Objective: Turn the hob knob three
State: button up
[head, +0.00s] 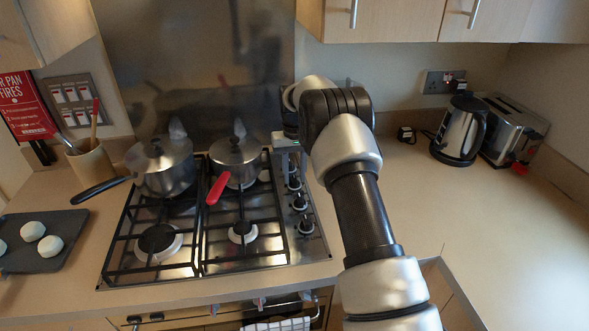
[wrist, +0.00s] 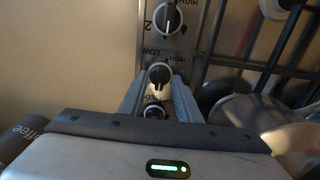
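The hob (head: 283,225) has a column of knobs along its right edge. The knob between my fingers (wrist: 158,73) is dark with a pale pointer; its number is hidden, and it follows the knob marked 2 (wrist: 167,20). In the head view it seems to be the knob (head: 294,183) just in front of my gripper. My gripper (wrist: 158,88) is open, with one finger on each side of this knob; I cannot tell whether they touch it. Another knob (wrist: 153,111) shows closer to the gripper body.
A steel pan with a red handle (head: 235,155) stands close left of my gripper. Another lidded pan (head: 160,165) is further left. A kettle (head: 461,130) and toaster (head: 512,130) stand at the back right. The right worktop (head: 480,240) is clear.

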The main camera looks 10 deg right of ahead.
aim_at(294, 178)
notch_tip(294, 178, up, 18)
jog(key=shift+f+p, duration=0.25)
jog(key=shift+p, duration=0.2)
